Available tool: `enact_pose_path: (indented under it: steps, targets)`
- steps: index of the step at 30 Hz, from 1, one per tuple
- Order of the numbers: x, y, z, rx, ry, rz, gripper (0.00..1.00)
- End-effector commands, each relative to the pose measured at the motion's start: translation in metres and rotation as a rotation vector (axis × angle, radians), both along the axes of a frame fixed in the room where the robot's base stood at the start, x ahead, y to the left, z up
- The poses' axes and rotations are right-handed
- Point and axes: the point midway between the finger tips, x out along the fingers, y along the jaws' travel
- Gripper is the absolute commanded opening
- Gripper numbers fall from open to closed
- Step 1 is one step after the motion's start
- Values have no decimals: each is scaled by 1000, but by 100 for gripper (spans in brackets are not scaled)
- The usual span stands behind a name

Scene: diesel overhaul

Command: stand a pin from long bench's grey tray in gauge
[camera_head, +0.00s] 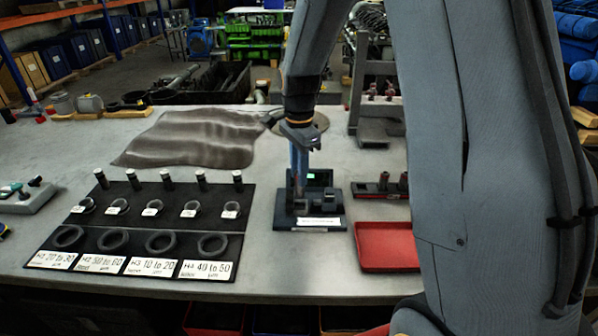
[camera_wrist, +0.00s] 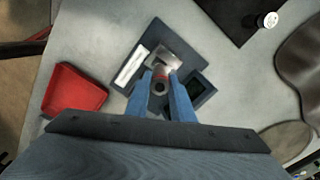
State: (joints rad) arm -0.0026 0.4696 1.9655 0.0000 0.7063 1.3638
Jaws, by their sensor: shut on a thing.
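The gauge (camera_head: 318,208) is a dark base on the long bench with a white label in front and a small lit screen behind. My gripper (camera_head: 298,192) points down over it. In the wrist view, my blue fingers (camera_wrist: 159,80) are shut on a grey pin (camera_wrist: 160,88) with a reddish band, seen nearly end-on above the gauge (camera_wrist: 138,54). The pin's lower end is hidden, so I cannot tell whether it touches the gauge's metal block.
A red tray (camera_head: 388,247) lies right of the gauge, with a dark rack (camera_head: 378,188) behind it. Left is a black board (camera_head: 150,225) with several upright pins, rings and labels. A crumpled dark mat (camera_head: 190,138) lies behind. Bench between board and gauge is narrow but clear.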

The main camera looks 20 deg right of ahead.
Motion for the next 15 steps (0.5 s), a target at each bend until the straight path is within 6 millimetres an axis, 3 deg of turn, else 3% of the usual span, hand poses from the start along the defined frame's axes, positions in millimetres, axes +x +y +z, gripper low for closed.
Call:
enact_pose_path:
  steps: [15]
  targets:
    - [0, 0, -11, 0, -1, 0, 0]
